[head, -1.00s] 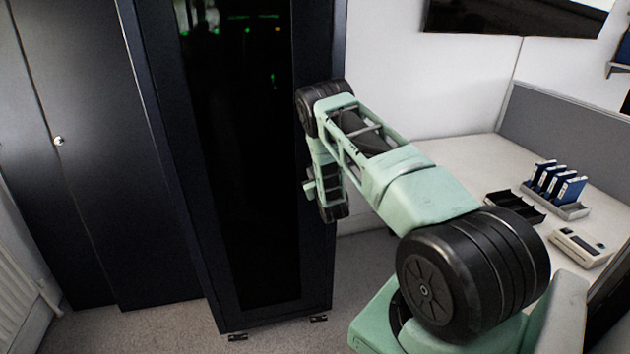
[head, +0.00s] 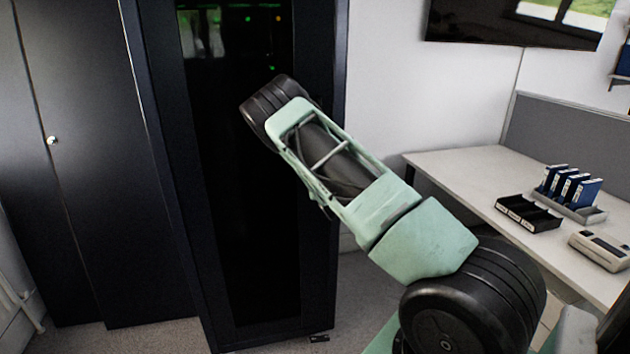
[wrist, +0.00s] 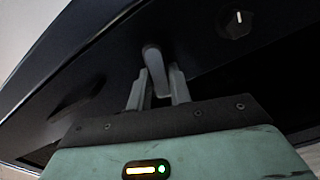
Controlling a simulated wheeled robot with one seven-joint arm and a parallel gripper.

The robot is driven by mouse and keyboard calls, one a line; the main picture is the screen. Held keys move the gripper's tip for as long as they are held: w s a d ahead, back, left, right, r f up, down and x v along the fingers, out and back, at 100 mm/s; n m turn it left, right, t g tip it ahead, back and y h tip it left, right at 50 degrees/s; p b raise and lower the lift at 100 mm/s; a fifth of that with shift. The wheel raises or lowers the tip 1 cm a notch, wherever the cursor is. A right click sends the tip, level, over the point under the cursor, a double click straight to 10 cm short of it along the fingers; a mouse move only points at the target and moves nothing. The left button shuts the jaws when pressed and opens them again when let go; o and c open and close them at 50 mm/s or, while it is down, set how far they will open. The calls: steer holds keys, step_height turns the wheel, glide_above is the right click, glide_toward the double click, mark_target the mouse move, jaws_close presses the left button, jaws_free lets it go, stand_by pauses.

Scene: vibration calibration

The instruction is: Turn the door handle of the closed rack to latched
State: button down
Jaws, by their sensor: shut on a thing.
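The rack (head: 228,230) is a tall dark cabinet with a black glass door, and the door is closed. In the wrist view the grey door handle (wrist: 154,62) stands out from the dark door frame (wrist: 185,65). My gripper (wrist: 158,88) is shut on the handle, with one finger on each side of its lower end. The handle looks nearly upright in this tilted view; whether it is latched I cannot tell. In the head view the handle and gripper are hidden behind my arm.
A black knob with a white mark (wrist: 237,22) sits on the door near the handle. A desk (head: 465,175) with a black tray (head: 528,213), blue binders (head: 572,185) and a grey device (head: 600,250) stands on the right. A dark cupboard (head: 90,180) adjoins the rack's left.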

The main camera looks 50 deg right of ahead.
steer(key=shift+f+n+b, duration=0.2)
steer(key=shift+n+b, duration=1.1)
steer(key=shift+n, duration=0.3)
steer(key=shift+n, duration=0.3)
steer(key=c, duration=1.3)
jaws_free()
steer(key=b+v, duration=0.3)
steer(key=v, duration=1.4)
steer(key=shift+s+r, duration=0.1)
steer(key=shift+s, duration=0.1)
